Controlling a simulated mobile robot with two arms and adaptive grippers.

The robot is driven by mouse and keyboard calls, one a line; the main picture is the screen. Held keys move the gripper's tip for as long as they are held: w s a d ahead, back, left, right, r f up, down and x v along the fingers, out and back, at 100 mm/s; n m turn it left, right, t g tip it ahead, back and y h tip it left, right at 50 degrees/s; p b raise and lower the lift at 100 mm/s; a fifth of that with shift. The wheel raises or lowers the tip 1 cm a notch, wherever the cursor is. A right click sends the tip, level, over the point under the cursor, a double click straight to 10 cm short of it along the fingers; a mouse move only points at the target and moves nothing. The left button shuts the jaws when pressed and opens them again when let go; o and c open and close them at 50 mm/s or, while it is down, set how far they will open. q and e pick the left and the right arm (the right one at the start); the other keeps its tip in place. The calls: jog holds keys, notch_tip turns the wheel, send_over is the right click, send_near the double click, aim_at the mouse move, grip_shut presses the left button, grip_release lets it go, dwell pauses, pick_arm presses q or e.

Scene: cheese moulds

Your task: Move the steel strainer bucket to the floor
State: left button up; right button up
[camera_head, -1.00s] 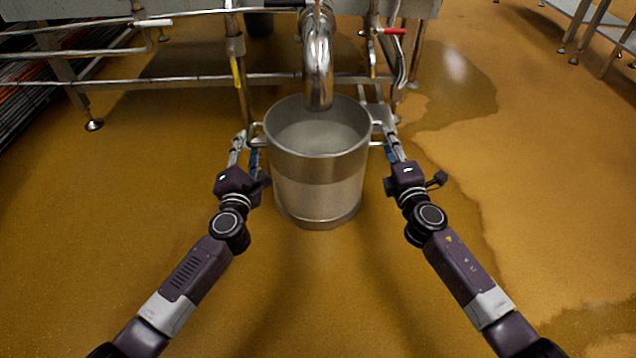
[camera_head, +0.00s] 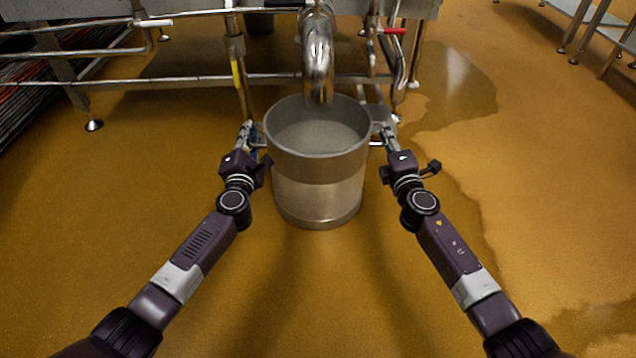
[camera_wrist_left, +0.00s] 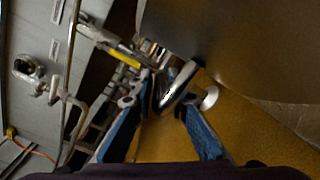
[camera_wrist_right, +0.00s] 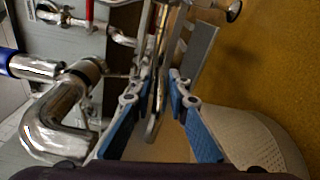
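The steel strainer bucket (camera_head: 318,190) stands upright in the middle of the head view, under a curved steel pipe (camera_head: 318,70). What lies directly beneath its base is hidden. Its wall shows in the left wrist view (camera_wrist_left: 240,50) and in the right wrist view (camera_wrist_right: 245,130). My left gripper (camera_head: 246,130) is at the bucket's left handle; its blue-padded fingers are apart around the metal handle (camera_wrist_left: 178,98). My right gripper (camera_head: 386,132) is at the right side; its fingers are apart with the handle loop (camera_wrist_right: 157,100) between them. The brown floor (camera_head: 140,210) surrounds the bucket.
A steel vat frame with rails (camera_head: 170,82) and valves stands behind the bucket. A flat metal plate (camera_head: 378,113) shows behind the right handle. A wet patch (camera_head: 455,90) lies at the right. The floor in front and to both sides is clear.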

pick_arm(q)
grip_shut()
pick_arm(e)
grip_shut()
